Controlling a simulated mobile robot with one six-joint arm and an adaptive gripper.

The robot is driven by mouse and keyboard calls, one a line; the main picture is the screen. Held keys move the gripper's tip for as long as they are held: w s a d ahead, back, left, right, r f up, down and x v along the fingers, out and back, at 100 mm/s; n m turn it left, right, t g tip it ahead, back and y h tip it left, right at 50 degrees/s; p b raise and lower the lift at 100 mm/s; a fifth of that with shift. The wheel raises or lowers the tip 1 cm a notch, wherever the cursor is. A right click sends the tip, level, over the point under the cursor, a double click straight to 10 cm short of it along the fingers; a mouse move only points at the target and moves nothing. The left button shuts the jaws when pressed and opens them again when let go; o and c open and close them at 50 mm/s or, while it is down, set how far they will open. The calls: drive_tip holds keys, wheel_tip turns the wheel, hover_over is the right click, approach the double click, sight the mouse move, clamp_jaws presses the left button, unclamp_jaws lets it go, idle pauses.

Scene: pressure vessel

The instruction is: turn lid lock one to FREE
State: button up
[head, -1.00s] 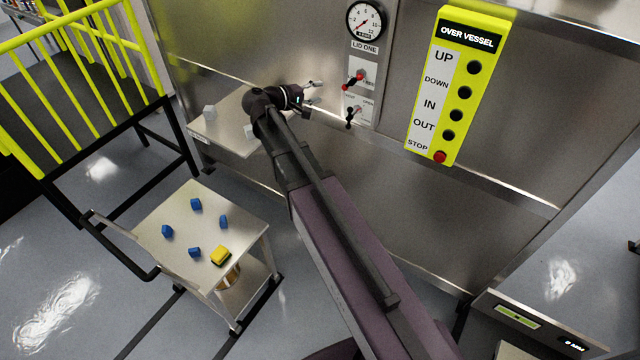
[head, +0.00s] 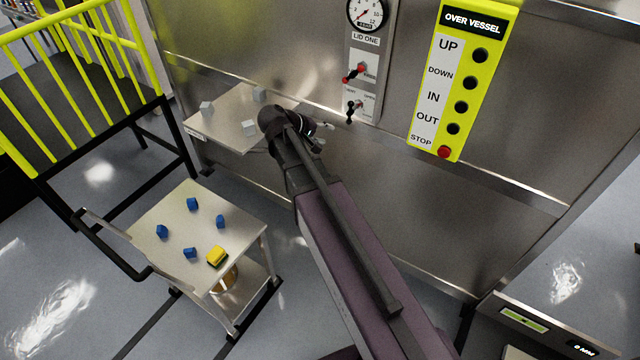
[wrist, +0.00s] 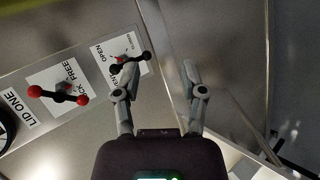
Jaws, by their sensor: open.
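The lid lock one lever (head: 353,75), a short bar with red ball ends, sits on a white LOCK/FREE plate under the LID ONE label. In the wrist view the red-ended lever (wrist: 58,94) lies left of my gripper, slanting across its plate, with FREE readable. My gripper (wrist: 161,66) is open and empty, its grey fingers apart. The left finger is close to the black-ended lever (wrist: 128,63) on the OPEN plate; I cannot tell whether they touch. In the head view my gripper (head: 328,127) is below and left of both levers, partly hidden by my wrist.
A pressure gauge (head: 367,13) is above the LID ONE label. A yellow OVER VESSEL button box (head: 458,85) hangs to the right. A shelf (head: 215,128) with grey cubes juts out at left. A small trolley (head: 160,205) carries blue pieces and a yellow one.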

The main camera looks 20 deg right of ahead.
drive_tip(key=s+a+f+y+b, duration=0.1)
drive_tip(key=s+f+y+b, duration=0.1)
drive_tip(key=f, duration=0.3)
drive_tip(key=s+a+f+m+g+y+b, duration=0.1)
drive_tip(key=s+a+f+y+b, duration=0.1)
drive_tip(key=s+f, duration=0.3)
drive_tip(key=shift+s+a+f+y+b, duration=0.2)
drive_tip(key=shift+a+f+y+b, duration=0.15)
drive_tip(key=shift+y+b, duration=0.2)
drive_tip(key=shift+w+d, duration=0.1)
drive_tip(key=n+t+h+p, duration=0.5)
drive_tip(key=n+t+h, duration=0.1)
drive_tip(key=n+h, duration=0.6)
approach(352, 76)
drive_tip(key=s+a+n, duration=0.1)
drive_tip(key=a, duration=0.2)
drive_tip(key=shift+s+d+r+y, duration=0.1)
drive_tip(key=shift+r+y, duration=0.35)
drive_tip(key=shift+d, duration=0.15)
drive_tip(key=shift+x, duration=6.75)
